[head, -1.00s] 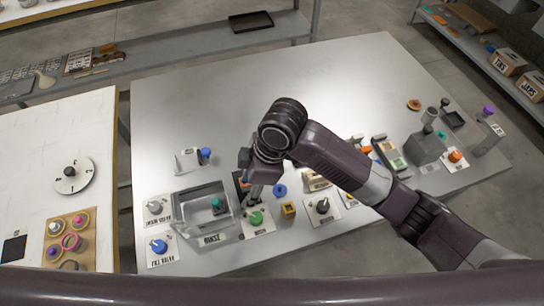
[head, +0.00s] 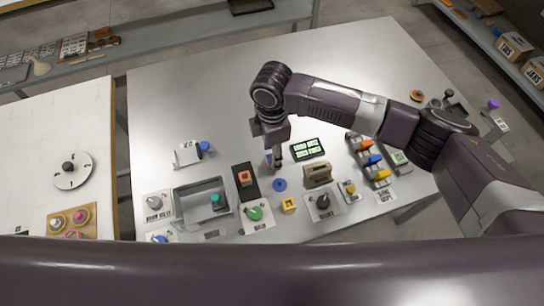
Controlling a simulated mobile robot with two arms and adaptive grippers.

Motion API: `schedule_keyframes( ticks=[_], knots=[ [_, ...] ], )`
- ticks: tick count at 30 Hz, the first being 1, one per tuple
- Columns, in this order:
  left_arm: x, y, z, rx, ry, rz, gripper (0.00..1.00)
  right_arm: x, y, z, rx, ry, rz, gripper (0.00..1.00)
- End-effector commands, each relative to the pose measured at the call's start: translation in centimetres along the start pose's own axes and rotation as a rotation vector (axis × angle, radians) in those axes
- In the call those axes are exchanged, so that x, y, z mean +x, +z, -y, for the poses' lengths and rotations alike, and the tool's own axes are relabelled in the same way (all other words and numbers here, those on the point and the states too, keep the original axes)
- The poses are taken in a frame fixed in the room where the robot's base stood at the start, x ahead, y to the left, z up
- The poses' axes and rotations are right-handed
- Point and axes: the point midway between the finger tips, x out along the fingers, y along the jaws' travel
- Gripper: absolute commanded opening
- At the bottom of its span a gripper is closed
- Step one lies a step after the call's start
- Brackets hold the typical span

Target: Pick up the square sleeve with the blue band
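My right gripper (head: 277,163) points down above the middle of the grey table, behind a flat blue ring (head: 280,184). Its fingers look close together, but I cannot tell whether they are open or shut. A small bluish patch shows beside the fingertips, too small to identify. A small yellow square block (head: 288,205) with a dark opening stands in front of the blue ring; I see no blue band on it. I cannot make out a square sleeve with a blue band for certain. My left gripper is not in view.
A black tablet with green tiles (head: 307,149) lies right of the gripper. A tan block (head: 318,175), a black panel with an orange square (head: 245,183), a grey basin (head: 180,205) and a rack of coloured pieces (head: 368,160) stand around. The table's back is clear.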

Motion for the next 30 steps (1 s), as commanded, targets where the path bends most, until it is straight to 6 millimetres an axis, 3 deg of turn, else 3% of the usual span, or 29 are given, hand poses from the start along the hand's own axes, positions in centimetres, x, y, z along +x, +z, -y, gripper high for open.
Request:
schedule_keyframes(
  ticks=[5, 12, 21, 30],
  knots=[
    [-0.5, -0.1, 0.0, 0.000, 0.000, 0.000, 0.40, 1.8, 0.0, 0.0, 0.000, 0.000, 0.000, 0.42],
    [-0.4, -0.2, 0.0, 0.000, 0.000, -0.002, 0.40, 2.0, 0.0, 0.0, 0.000, 0.001, 0.000, 0.42],
    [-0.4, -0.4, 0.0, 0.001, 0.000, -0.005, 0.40, 1.9, 0.0, 0.0, 0.000, 0.002, -0.001, 0.09],
    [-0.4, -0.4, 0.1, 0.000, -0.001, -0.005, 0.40, 1.9, 0.0, 0.0, 0.000, 0.002, -0.001, 0.08]
  ],
)
